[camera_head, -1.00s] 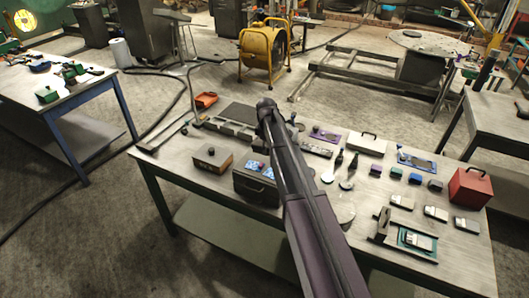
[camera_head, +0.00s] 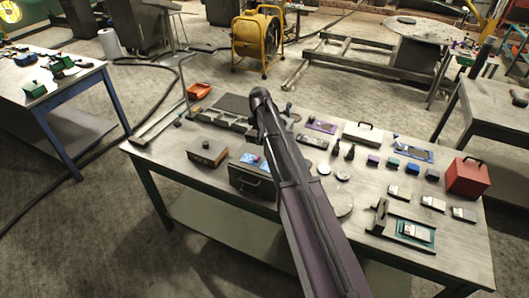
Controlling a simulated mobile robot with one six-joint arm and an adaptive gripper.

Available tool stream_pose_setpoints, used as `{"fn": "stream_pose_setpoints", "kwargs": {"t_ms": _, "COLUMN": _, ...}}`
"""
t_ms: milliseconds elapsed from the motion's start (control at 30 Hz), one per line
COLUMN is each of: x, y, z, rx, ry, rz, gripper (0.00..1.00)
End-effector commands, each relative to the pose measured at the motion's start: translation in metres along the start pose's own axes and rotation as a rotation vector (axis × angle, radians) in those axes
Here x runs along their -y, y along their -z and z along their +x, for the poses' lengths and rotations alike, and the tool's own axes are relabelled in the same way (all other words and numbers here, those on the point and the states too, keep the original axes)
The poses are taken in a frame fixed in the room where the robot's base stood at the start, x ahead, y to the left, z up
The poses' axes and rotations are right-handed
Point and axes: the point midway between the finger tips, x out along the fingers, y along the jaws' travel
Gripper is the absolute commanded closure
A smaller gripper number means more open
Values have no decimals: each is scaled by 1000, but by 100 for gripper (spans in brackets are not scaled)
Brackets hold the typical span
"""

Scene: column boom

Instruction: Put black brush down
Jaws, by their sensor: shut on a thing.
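My arm (camera_head: 295,190) reaches from the bottom edge up and left across the middle of the workbench (camera_head: 195,185). Its far end is a dark rounded joint near the back of the bench. My gripper is hidden behind the arm, so its jaws and anything in them do not show. I cannot make out a black brush. Several flat black-and-white pieces (camera_head: 433,203) lie at the bench's right.
A dark case (camera_head: 248,183) and a brown box (camera_head: 207,153) stand left of the arm. A red box (camera_head: 467,178), a pale box with a handle (camera_head: 363,133) and a teal tray (camera_head: 416,230) are on the right. Bare bench shows at the front left.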

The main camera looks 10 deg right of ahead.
Motion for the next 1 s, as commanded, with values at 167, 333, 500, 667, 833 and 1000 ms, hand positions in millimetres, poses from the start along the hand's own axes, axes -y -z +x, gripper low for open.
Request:
{"fn": "stream_pose_setpoints", "kwargs": {"t_ms": 167, "x": 34, "y": -19, "z": 4, "rx": 1, "ry": 0, "rz": 30, "gripper": 86}}
{"fn": "stream_pose_setpoints", "kwargs": {"t_ms": 333, "x": 73, "y": -40, "z": 8, "rx": 1, "ry": -1, "rz": 71, "gripper": 86}}
{"fn": "stream_pose_setpoints", "kwargs": {"t_ms": 500, "x": 107, "y": -59, "z": 11, "rx": 2, "ry": -2, "rz": 110, "gripper": 86}}
{"fn": "stream_pose_setpoints", "kwargs": {"t_ms": 667, "x": 124, "y": -69, "z": 12, "rx": 2, "ry": -2, "rz": 132, "gripper": 86}}
{"fn": "stream_pose_setpoints", "kwargs": {"t_ms": 833, "x": 128, "y": -71, "z": 13, "rx": 2, "ry": -2, "rz": 141, "gripper": 86}}
{"fn": "stream_pose_setpoints", "kwargs": {"t_ms": 1000, "x": 127, "y": -70, "z": 12, "rx": 2, "ry": -2, "rz": 140, "gripper": 86}}
